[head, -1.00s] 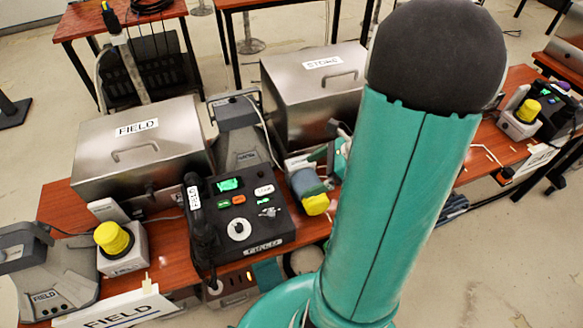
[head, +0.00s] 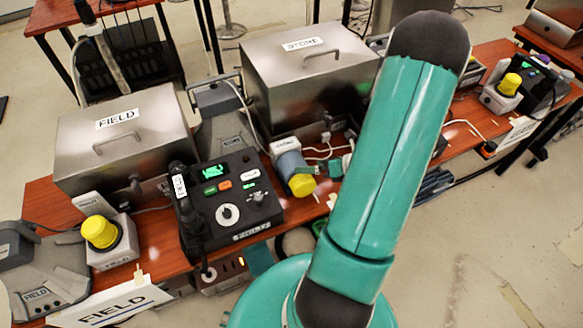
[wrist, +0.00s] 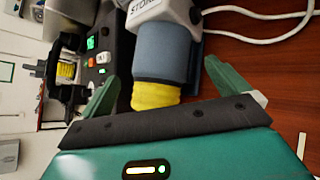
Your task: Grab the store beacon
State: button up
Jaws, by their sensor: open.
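The store beacon has a yellow dome, a grey-blue collar and a white base with a partly cut-off STORE label. It lies tilted on the red-brown table in the head view (head: 293,167), yellow end towards me. In the wrist view the beacon (wrist: 165,55) stands between the two green fingers of my gripper (wrist: 160,80), yellow end towards the palm. The fingers are open, with a visible gap on the right side; the left finger is close to the collar. In the head view my arm hides much of the gripper.
A black FIELD console (head: 228,200) with a handset stands just left of the beacon. A STORE metal box (head: 305,80) is behind it and a FIELD box (head: 120,140) further left. Another yellow beacon (head: 101,232) is at left. White cables (head: 325,152) lie near the beacon.

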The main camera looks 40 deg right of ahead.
jog(key=shift+x, duration=2.75)
jog(key=shift+s, duration=0.1)
jog(key=c, duration=1.9)
